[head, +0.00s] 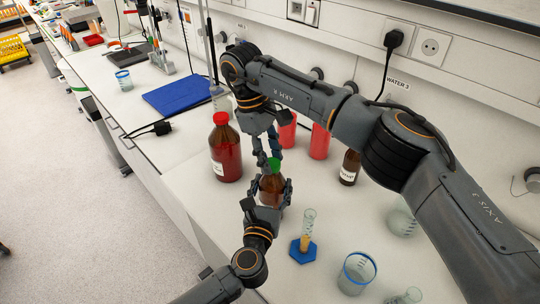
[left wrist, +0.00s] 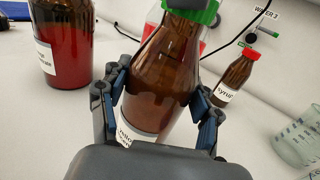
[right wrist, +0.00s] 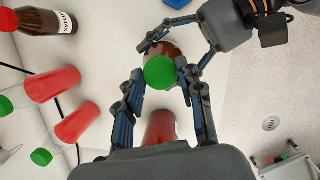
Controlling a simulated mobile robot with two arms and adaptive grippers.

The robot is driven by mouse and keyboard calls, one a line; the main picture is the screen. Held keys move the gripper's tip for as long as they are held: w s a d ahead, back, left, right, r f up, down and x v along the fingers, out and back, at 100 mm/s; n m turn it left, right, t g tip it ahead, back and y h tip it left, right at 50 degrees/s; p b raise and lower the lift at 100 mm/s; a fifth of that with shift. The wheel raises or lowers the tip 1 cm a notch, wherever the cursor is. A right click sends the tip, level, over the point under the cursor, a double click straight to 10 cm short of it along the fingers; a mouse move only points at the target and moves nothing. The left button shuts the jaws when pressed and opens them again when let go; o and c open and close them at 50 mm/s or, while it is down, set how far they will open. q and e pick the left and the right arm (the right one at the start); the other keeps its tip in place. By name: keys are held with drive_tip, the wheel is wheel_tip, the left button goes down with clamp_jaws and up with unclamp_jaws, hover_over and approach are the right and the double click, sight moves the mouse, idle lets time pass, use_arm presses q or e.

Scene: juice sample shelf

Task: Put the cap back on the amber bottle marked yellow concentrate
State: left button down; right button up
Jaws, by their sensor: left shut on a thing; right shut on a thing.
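The amber bottle (head: 270,188) stands upright on the bench, held round its body by my left gripper (head: 268,196). In the left wrist view the bottle (left wrist: 160,75) has a white label (left wrist: 135,133), only partly readable. The green cap (head: 273,165) is at the bottle's mouth, between the fingertips of my right gripper (head: 268,153), which comes from above. The left wrist view shows the cap (left wrist: 205,12) at the neck. The right wrist view shows its round top (right wrist: 160,72) over the bottle. Whether it is threaded on cannot be told.
A large bottle of red liquid (head: 226,155) stands close at left. Red cylinders (head: 319,142) and a small red-capped amber bottle (head: 350,167) stand behind. A measuring cylinder on a blue base (head: 303,251) and a beaker (head: 357,272) stand in front at right.

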drive_tip(key=o, duration=0.7)
drive_tip(key=shift+r, duration=2.3)
drive_tip(key=shift+c, duration=0.4)
